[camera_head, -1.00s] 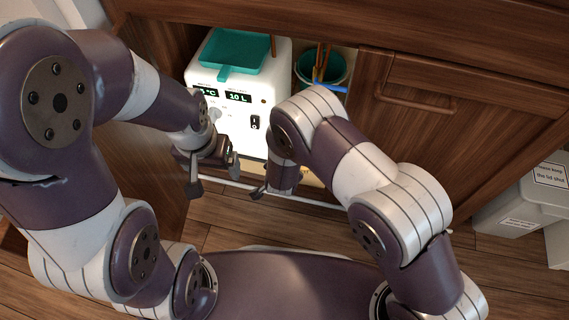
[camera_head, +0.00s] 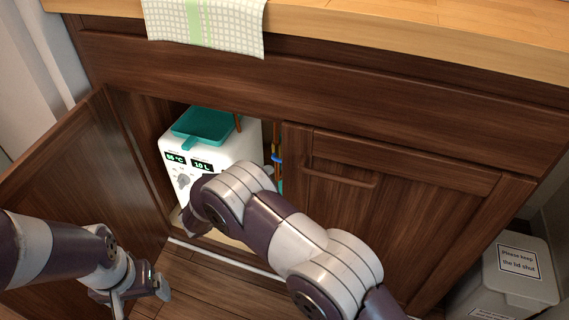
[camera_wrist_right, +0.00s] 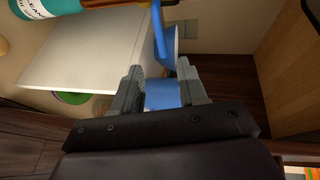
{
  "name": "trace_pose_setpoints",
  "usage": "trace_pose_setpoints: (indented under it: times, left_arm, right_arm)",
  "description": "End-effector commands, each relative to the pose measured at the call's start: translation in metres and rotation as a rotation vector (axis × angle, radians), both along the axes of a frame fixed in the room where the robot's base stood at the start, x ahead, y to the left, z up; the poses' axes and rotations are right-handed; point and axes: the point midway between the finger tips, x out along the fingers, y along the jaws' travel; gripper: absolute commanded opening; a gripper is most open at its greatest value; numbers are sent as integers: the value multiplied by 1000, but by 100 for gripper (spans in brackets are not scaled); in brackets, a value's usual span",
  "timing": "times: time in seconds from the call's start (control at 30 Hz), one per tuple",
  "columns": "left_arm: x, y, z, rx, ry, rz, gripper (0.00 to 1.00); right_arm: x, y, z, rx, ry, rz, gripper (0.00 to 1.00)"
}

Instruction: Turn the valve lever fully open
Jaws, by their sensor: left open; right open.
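A small blue part (camera_head: 277,158), which looks like the valve lever, shows beside copper-coloured pipes in the open cabinet. In the right wrist view a blue bar (camera_wrist_right: 158,32) runs down from the top, and another blue piece (camera_wrist_right: 163,95) lies between or just beyond my fingertips. I cannot tell whether they touch it. My right gripper (camera_wrist_right: 160,88) is open with its fingers on either side of this blue piece. In the head view it is hidden behind my right arm. My left gripper (camera_head: 140,288) is open and empty, low at the left, in front of the cabinet.
A white appliance (camera_head: 240,147) with displays and a teal tray (camera_head: 204,125) stands left of the pipes. The open cabinet door (camera_head: 85,185) is at left, a closed door (camera_head: 400,210) at right. A teal bottle (camera_wrist_right: 45,8) and green bowl (camera_wrist_right: 70,98) show in the wrist view.

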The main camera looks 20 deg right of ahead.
Motion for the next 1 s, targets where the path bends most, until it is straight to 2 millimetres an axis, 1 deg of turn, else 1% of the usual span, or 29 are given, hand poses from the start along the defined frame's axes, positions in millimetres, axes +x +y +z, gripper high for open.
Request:
trace_pose_setpoints:
  times: [0.07,0.17,0.3,0.5,0.6,0.7,0.93,0.97,1.0]
  left_arm:
    - [0,0,-6,0,0,0,85]
    - [0,0,-18,0,0,0,85]
    - [0,0,-39,0,0,0,85]
    - [0,0,-61,0,0,0,85]
    - [0,0,-66,0,0,0,85]
    - [0,0,-67,0,0,0,85]
    - [0,0,-66,0,0,0,85]
    - [0,0,-66,0,0,0,85]
    - [0,0,-66,0,0,0,85]
  right_arm:
    - [2,-6,-2,-1,-18,-10,42]
    - [12,-22,-8,2,-19,-9,42]
    - [32,-53,-18,1,-18,-10,42]
    - [56,-89,-24,1,-17,-6,42]
    - [63,-99,-24,1,-16,-6,42]
    - [67,-104,-22,0,-15,-3,42]
    - [67,-104,-21,0,-15,-3,42]
    - [67,-104,-21,0,-15,-3,36]
    - [67,-104,-21,0,-15,-3,23]
